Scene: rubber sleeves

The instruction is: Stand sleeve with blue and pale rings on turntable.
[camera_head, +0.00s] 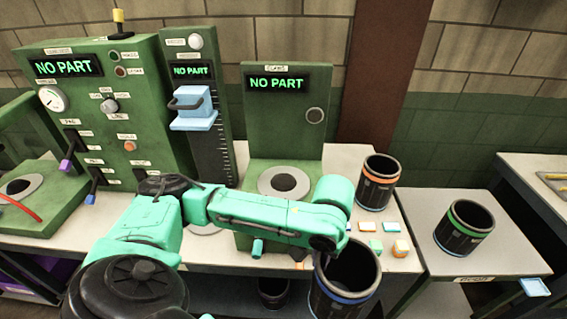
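The dark sleeve with a blue ring (345,294) is at the lower middle, in front of the table edge, upright or slightly tilted, its base cut off by the frame. A pale ring on it is hard to make out. My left gripper (323,250) is at its upper left rim and seems shut on that wall; the fingertips are mostly hidden. A pale round plate with a dark centre, seemingly the turntable (265,186), is empty on the green machine behind my arm. Its display reads NO PART. My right gripper is not in view.
An orange-ringed sleeve (379,181) stands at the table's back right, near small coloured blocks (376,245). A green-ringed sleeve (465,229) stands on the right side table (428,238). Green panels (120,110) and a post with a light-blue carriage (196,108) stand at the left.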

